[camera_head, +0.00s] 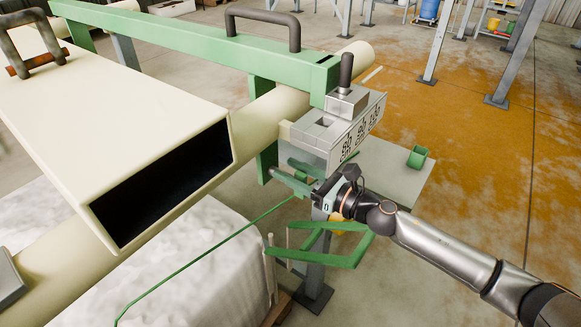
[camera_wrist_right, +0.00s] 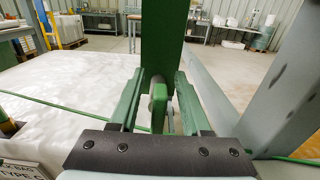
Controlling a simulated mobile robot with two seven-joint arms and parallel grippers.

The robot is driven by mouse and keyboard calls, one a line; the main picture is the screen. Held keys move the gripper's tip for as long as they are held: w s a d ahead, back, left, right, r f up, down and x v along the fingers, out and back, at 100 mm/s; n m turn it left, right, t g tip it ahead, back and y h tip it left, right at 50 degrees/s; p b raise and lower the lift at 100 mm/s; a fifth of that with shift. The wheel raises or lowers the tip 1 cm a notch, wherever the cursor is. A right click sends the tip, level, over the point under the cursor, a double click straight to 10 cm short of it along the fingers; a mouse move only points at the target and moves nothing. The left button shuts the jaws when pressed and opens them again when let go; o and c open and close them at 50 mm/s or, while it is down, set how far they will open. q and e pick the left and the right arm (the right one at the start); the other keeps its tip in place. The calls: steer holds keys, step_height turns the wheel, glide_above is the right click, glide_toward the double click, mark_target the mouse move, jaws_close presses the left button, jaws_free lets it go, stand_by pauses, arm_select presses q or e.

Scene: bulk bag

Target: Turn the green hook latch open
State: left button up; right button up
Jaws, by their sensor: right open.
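The green hook latch (camera_wrist_right: 158,104) shows in the right wrist view as an upright rounded green piece in front of a green post (camera_wrist_right: 165,35). My right gripper (camera_wrist_right: 158,88) is open, with one green finger on each side of the latch. A gap shows beside the latch; I cannot tell whether either finger touches it. In the head view my right gripper (camera_head: 282,168) reaches in from the right, below a steel block (camera_head: 325,130). There I cannot make out the latch. My left gripper is not in view.
A green beam (camera_head: 200,40) and a cream pipe (camera_head: 270,112) run above the white bulk bag (camera_head: 200,260). A cream box-shaped tube (camera_head: 110,110) lies at left. A green bar frame (camera_head: 320,258) is below my gripper.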

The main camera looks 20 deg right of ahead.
steer(key=shift+w+a, duration=0.15)
steer(key=shift+w, duration=0.05)
jaws_close()
stand_by(0.3)
